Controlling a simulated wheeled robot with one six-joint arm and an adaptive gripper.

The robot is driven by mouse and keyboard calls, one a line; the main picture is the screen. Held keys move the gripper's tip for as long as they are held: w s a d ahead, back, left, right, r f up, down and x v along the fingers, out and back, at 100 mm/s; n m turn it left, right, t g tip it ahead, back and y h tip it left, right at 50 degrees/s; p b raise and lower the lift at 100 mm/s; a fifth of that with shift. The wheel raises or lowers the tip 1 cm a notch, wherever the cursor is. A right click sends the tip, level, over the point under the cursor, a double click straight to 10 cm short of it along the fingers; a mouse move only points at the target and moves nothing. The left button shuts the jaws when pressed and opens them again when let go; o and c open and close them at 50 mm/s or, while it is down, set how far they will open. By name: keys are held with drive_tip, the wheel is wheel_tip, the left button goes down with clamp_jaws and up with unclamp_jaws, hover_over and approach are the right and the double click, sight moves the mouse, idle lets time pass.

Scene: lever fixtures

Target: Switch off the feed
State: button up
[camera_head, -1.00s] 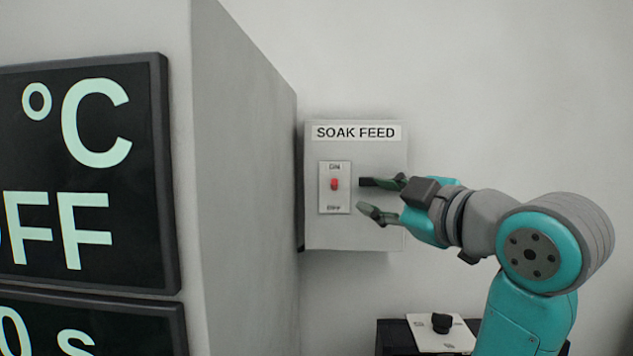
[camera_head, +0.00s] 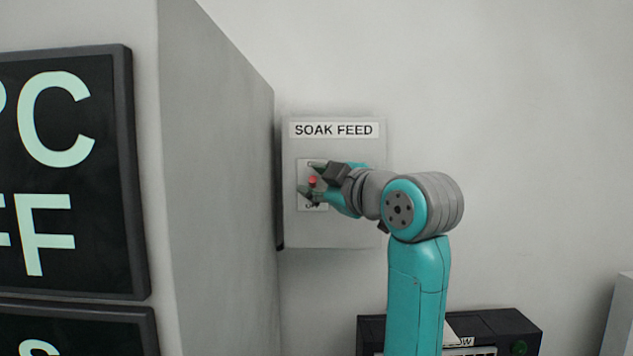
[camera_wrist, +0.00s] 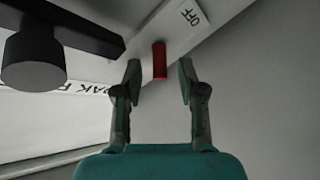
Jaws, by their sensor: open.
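The grey SOAK FEED box (camera_head: 347,232) is on the wall, with a pale switch plate on its front. The small red lever (camera_head: 312,181) sits on that plate; it also shows in the wrist view (camera_wrist: 159,60), near the word OFF (camera_wrist: 190,17). My gripper (camera_head: 308,179) is open in front of the plate, its fingers on either side of the lever. In the wrist view my gripper's fingertips (camera_wrist: 160,75) flank the lever with a gap on each side. My gripper hides part of the plate, and I cannot tell which way the lever tilts.
A large grey cabinet (camera_head: 215,200) with dark display panels (camera_head: 65,170) stands close on the left. A low dark box (camera_head: 490,325) with a green button is below right. The wall right of my arm is bare. A dark bar and cylinder (camera_wrist: 33,60) fill the wrist view's upper left.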

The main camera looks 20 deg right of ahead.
drive_tip(key=shift+c, duration=0.2)
clamp_jaws()
drive_tip(key=shift+f, duration=0.15)
drive_tip(key=f+n+t+y, duration=0.2)
drive_tip(key=n+t, duration=0.1)
drive_tip(key=shift+t, duration=0.3)
drive_tip(key=shift+w+f+n+t+y, duration=0.1)
drive_tip(key=shift+f+n+t+y, duration=0.25)
drive_tip(key=shift+n+y, duration=0.5)
drive_tip(key=shift+w+f+n+t+y, duration=0.15)
drive_tip(key=shift+n+t+y, duration=0.3)
drive_tip(key=shift+n+y, duration=0.4)
drive_tip(key=shift+s+f+n+t+y, duration=0.1)
drive_tip(key=shift+f+n+t+y, duration=0.3)
drive_tip(key=shift+n, duration=0.6)
drive_tip(key=shift+r+n+y, duration=0.1)
drive_tip(key=shift+n+y, duration=0.3)
drive_tip(key=shift+y, duration=0.2)
